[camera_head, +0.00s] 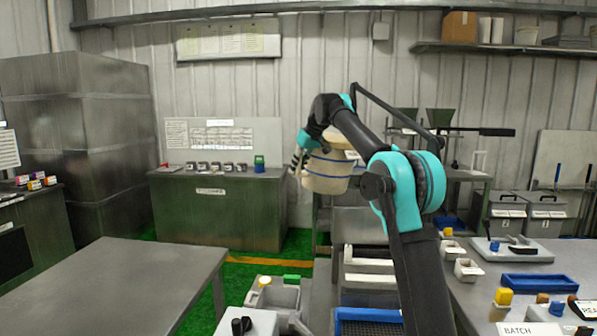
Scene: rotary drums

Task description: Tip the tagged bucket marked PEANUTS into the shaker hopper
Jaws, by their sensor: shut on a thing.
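A cream bucket (328,178) with blue bands hangs in the air near the middle of the view. A small white tag shows at its right side, but its lettering is too small to read. My gripper (299,164) is shut on the bucket at its upper left; its fingers are partly hidden. The bucket looks roughly upright, and its contents cannot be seen. A grey metal box on a frame (358,224) stands below and to the right of the bucket. It looks like the shaker hopper, but my arm partly covers it.
A bare grey table (110,290) stands at front left. A dark green cabinet (218,212) with small jars stands behind. At right, a bench holds a blue tray (540,282), grey bins and small blocks. Green floor shows between the table and the hopper frame.

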